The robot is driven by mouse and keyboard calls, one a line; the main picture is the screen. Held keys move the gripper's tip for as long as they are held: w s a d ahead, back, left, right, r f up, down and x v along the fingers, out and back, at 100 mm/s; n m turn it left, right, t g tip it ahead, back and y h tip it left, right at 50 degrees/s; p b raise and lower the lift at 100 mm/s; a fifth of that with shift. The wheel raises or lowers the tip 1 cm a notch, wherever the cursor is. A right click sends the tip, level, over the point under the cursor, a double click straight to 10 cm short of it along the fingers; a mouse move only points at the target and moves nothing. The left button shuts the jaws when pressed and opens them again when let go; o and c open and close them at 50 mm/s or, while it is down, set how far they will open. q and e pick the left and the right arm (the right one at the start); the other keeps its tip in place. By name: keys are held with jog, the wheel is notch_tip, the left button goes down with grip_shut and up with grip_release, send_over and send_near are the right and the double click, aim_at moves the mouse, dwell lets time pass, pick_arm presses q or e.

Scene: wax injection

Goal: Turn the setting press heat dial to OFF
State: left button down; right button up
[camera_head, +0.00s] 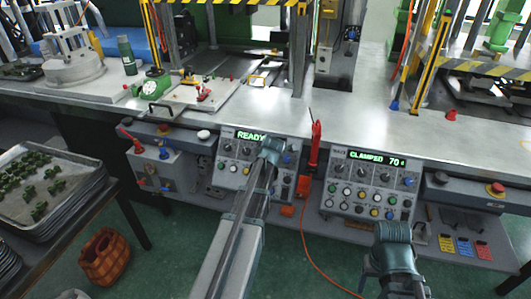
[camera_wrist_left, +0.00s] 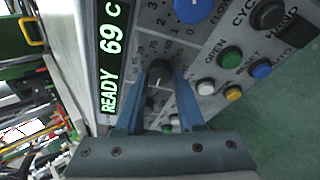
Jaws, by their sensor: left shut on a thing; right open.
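A dark dial (camera_wrist_left: 157,74) sits on a light control panel beside a green display reading READY 69 C. My left gripper (camera_wrist_left: 158,85) is shut on this dial, with its blue fingers on both sides of it. In the head view my left gripper (camera_head: 272,148) reaches the left control panel (camera_head: 228,170) and hides the dial and part of the READY display (camera_head: 248,135). The dial's setting and any OFF mark are too small to read. My right gripper (camera_head: 392,235) is open and empty, low in front of the right panel.
The right panel (camera_head: 345,200) shows CLAMPED 70 and has several knobs and buttons. A red tool (camera_head: 314,148) stands between the panels, with an orange cable hanging down. A blue knob (camera_wrist_left: 188,8) and several buttons lie close to the dial. A tray (camera_head: 88,205) of green parts stands left.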

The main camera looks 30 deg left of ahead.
pick_arm(q)
jog(key=n+h+p, duration=0.1)
jog(key=n, duration=0.3)
jog(key=shift+n+g+p, duration=0.3)
jog(key=shift+n+g, duration=0.1)
jog(key=shift+n+h, duration=0.3)
jog(key=c, duration=0.5)
grip_release()
jog(key=shift+r, duration=0.1)
jog(key=p+v, duration=1.1)
jog(key=v, duration=0.2)
jog(key=shift+s+d+r, duration=0.15)
jog(key=shift+r, duration=0.05)
